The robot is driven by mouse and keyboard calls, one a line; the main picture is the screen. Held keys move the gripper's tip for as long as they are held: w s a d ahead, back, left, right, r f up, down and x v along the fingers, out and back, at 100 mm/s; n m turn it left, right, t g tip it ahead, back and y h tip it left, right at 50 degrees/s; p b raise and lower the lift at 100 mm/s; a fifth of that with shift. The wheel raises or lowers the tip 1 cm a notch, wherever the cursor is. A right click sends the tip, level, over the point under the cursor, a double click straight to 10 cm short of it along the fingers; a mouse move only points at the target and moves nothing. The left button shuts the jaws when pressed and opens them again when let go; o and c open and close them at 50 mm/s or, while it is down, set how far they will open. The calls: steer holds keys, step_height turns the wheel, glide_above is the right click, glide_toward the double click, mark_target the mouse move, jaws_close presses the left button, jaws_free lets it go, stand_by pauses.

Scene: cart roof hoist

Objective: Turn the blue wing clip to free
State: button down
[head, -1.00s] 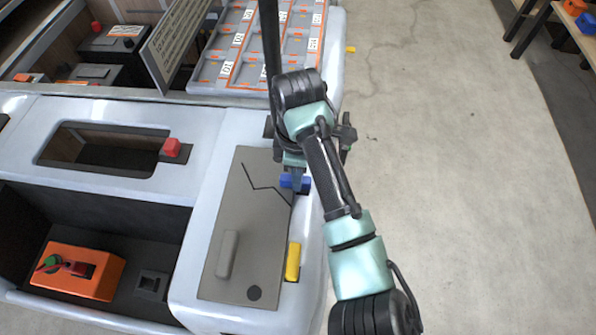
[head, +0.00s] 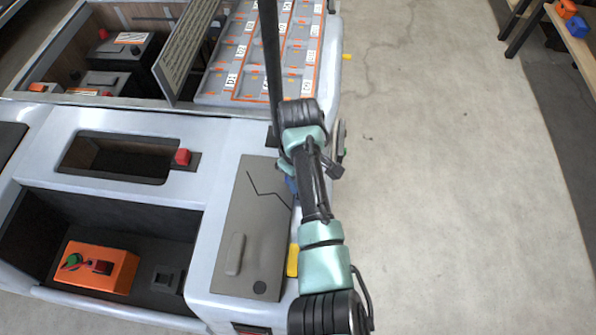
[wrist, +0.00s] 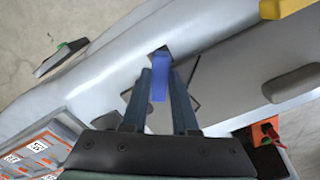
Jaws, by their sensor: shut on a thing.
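The blue wing clip (wrist: 159,80) sits at the edge of the grey panel (wrist: 240,62) in the wrist view. My gripper (wrist: 162,84) has its two dark fingers on either side of the clip and is shut on it. In the head view the clip (head: 290,185) is mostly hidden behind my arm, at the right edge of the grey panel (head: 245,235). The clip's exact turn angle is hard to tell.
A yellow clip (head: 293,260) sits on the panel's right edge. A red knob (head: 183,157) is beside a recess in the cart top. An orange box (head: 98,268) lies in the open bay. A tray with labelled compartments (head: 235,60) is behind.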

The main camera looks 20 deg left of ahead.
steer(key=m+p, duration=0.1)
steer(key=m, duration=0.1)
steer(key=m+p, duration=0.2)
steer(key=m, duration=0.1)
steer(key=shift+w+d+r+m, duration=0.1)
steer(key=shift+w+r+m, duration=0.1)
steer(key=shift+m, duration=0.1)
steer(key=m, duration=0.1)
steer(key=m+p, duration=0.1)
steer(key=m, duration=0.1)
steer(key=m+p, duration=0.1)
steer(key=m, duration=0.1)
steer(key=shift+w+d+f, duration=0.15)
steer(key=shift+d, duration=0.15)
steer(key=shift+m, duration=0.3)
steer(key=c, duration=0.7)
jaws_free()
step_height(320, 180, up, 13)
steer(key=p, duration=0.3)
